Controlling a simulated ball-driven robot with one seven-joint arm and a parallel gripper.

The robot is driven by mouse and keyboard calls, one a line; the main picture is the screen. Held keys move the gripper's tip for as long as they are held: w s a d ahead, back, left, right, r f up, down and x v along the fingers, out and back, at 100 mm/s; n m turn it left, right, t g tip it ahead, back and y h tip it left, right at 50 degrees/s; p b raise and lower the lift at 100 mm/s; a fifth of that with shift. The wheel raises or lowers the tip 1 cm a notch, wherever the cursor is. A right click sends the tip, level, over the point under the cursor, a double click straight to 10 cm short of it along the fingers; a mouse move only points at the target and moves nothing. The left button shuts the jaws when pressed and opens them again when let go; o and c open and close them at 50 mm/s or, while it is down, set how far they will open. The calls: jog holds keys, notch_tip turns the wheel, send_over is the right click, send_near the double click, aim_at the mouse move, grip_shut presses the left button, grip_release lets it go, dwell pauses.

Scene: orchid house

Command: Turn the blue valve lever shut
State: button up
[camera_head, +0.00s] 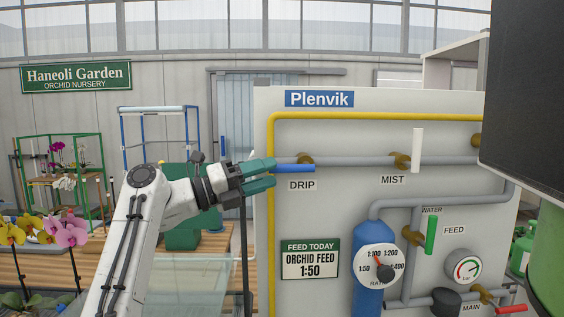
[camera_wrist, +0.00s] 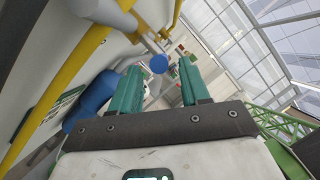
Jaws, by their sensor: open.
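The blue valve lever (camera_head: 295,168) lies level above the DRIP label (camera_head: 302,185) on the white panel. It points left from its brass valve (camera_head: 306,160), roughly in line with the grey pipe. My gripper (camera_head: 275,174) is open, its green fingers pointing right at the lever's free end. The upper finger overlaps the lever's left tip, so contact cannot be told. In the wrist view, the lever's round blue end (camera_wrist: 159,64) shows between my two open fingertips (camera_wrist: 160,74), with nothing gripped.
On the panel are a white MIST lever (camera_head: 417,150), a green FEED lever (camera_head: 431,235), a red MAIN lever (camera_head: 511,309) and a blue tank (camera_head: 368,232) with a ratio dial. A yellow pipe (camera_head: 271,215) runs near my gripper. A dark screen (camera_head: 525,90) blocks the upper right.

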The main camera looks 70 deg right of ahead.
aim_at(291, 166)
jog(key=shift+p+x, duration=0.65)
jog(key=shift+x, duration=1.75)
grip_shut()
